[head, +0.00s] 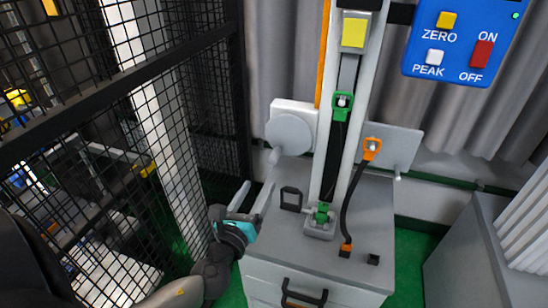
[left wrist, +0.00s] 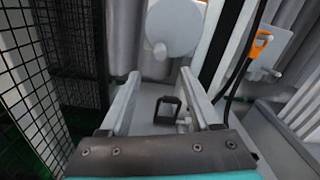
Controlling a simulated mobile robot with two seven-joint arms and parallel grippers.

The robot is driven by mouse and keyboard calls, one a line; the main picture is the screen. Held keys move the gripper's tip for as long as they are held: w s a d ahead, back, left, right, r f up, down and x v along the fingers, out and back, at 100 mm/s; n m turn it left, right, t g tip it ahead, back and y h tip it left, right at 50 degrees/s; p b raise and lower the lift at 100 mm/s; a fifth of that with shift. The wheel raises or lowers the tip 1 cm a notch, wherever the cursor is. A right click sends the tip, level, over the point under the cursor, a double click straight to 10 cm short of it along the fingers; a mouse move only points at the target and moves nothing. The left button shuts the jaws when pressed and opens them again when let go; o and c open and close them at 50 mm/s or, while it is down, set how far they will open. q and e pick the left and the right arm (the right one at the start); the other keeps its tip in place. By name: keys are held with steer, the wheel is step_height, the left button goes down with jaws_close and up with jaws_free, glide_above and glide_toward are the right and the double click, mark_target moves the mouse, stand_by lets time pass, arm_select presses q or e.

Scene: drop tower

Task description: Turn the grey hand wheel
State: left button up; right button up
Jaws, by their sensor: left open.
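The grey hand wheel (head: 290,134) is a round disc on a white plate, at the left side of the tower above the cabinet top. A small knob handle sticks out at its lower left. The wheel also shows at the top middle of the left wrist view (left wrist: 174,26), with the knob toward its lower left. My left gripper (head: 257,187) is open and empty, below and a little left of the wheel. In the left wrist view its two fingers (left wrist: 160,76) point toward the wheel, apart from it, with the knob lying between their lines. My right gripper is not in view.
A black mesh fence (head: 190,110) stands close on the left. The white tower (head: 330,170) rises from the grey cabinet (head: 310,258), with a green clamp (head: 343,103) and an orange-ended black cable (head: 347,205). A dark bracket (head: 291,199) stands on the cabinet top below the wheel.

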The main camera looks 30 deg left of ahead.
mark_target(272, 163)
arm_select(q)
steer(key=x, duration=1.1)
steer(key=shift+w+a, duration=0.15)
steer(key=shift+w, duration=0.25)
steer(key=shift+c, duration=0.2)
jaws_close()
